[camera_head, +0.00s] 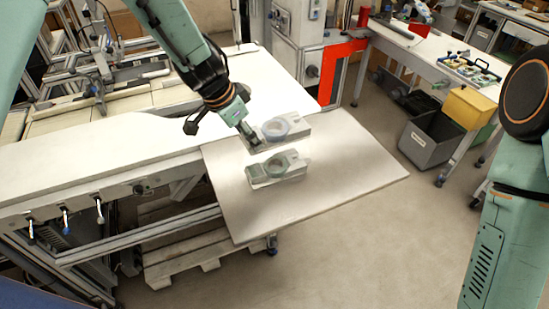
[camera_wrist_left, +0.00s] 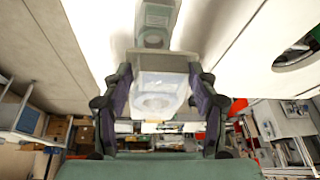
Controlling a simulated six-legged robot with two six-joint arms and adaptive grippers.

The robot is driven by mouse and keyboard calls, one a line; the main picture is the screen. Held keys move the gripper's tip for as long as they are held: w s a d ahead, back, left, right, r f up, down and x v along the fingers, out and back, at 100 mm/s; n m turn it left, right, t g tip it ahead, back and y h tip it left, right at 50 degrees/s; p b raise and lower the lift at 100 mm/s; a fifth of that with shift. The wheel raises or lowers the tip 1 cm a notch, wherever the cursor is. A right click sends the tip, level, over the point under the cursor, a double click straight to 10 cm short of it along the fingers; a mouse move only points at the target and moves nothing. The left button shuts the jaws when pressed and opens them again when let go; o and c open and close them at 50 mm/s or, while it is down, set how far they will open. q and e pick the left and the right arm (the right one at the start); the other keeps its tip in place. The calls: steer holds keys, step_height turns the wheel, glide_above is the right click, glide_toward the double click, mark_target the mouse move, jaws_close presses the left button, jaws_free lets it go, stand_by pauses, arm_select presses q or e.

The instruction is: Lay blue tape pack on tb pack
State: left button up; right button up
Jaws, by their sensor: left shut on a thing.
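The blue tape pack (camera_head: 295,124), a pale block-shaped pack with a blue ring (camera_head: 274,128) on it, is at the rear of the pale board. My left gripper (camera_head: 250,138) is at its left end. In the left wrist view the gripper (camera_wrist_left: 160,70) is shut on a pale translucent pack (camera_wrist_left: 165,82), one finger on each side. Whether it is lifted cannot be told. A second pale pack (camera_head: 257,176) with a green ring (camera_head: 277,166) lies just in front of it. Another pack (camera_wrist_left: 156,14) shows beyond the held one. My right gripper is out of view.
The board (camera_head: 320,185) is bare to the right and front of the packs. A white worktable (camera_head: 110,140) adjoins it on the left. A red frame (camera_head: 338,65) stands behind. A grey bin (camera_head: 425,142) and yellow box (camera_head: 468,106) are at the right.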

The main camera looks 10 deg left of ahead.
arm_select(q)
steer(key=shift+w+d+f, duration=0.1)
steer(key=shift+d+f, duration=0.05)
step_height(320, 180, down, 6)
steer(key=shift+w+r+b, duration=0.1)
steer(key=shift+r+b, duration=0.05)
steer(key=shift+b, duration=0.9)
steer(key=shift+a+f, duration=0.2)
steer(key=shift+f, duration=0.05)
steer(key=shift+s+d+f+b, duration=0.1)
steer(key=shift+s+f+b, duration=0.2)
steer(key=shift+f, duration=0.2)
steer(key=shift+w+d+f+b, duration=0.15)
steer(key=shift+f+b, duration=0.35)
steer(key=shift+f, duration=0.7)
steer(key=shift+w+d+f, duration=0.1)
steer(key=shift+f, duration=0.05)
steer(key=shift+w+a, duration=0.1)
steer(key=shift+a, duration=0.2)
